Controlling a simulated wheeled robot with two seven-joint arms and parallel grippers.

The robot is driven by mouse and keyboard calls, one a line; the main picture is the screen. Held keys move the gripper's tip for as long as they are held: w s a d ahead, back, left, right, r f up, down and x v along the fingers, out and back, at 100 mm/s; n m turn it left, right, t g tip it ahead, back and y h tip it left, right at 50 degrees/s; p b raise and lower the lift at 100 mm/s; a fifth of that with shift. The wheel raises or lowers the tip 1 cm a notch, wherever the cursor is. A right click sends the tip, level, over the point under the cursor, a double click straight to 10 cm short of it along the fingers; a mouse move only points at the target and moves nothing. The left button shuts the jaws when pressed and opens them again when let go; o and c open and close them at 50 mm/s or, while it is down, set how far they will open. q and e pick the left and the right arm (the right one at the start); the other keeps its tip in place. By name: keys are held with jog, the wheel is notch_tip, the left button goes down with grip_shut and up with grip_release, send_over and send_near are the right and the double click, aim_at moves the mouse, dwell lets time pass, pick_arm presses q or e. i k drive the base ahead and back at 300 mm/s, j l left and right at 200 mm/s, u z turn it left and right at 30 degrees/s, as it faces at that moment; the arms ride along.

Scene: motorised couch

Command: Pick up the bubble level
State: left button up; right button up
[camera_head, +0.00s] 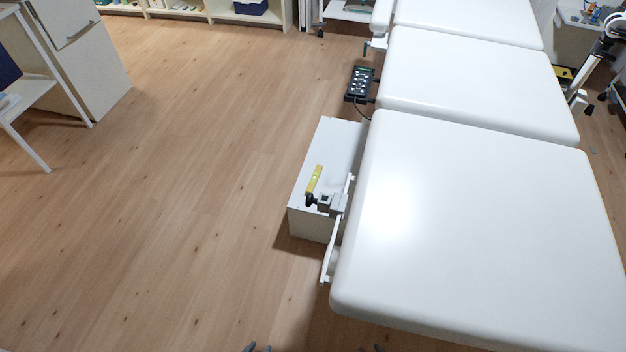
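A yellow bar that looks like the bubble level (314,179) stands out against the white box (327,150) beside the couch. Its near end is by a dark knob and a grey clamp block on the couch's side rail; I cannot tell whether they touch.
The white padded couch (470,240) fills the right side, with a side rail (331,250) along its left edge. Wooden floor (170,220) is clear at left. A white cabinet (85,70) stands at the far left.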

aim_at(313, 181)
jog(key=i+j+z, duration=0.1)
jog(key=z, duration=0.9)
jog(key=j+z, duration=0.65)
jog(key=j, duration=0.2)
jog(key=j+z, duration=0.35)
jog(key=j, duration=0.45)
jog(key=k+j+z, duration=0.1)
jog(key=j, duration=0.35)
jog(key=k+j, duration=0.15)
jog(key=j, duration=0.35)
jog(key=i+z, duration=0.05)
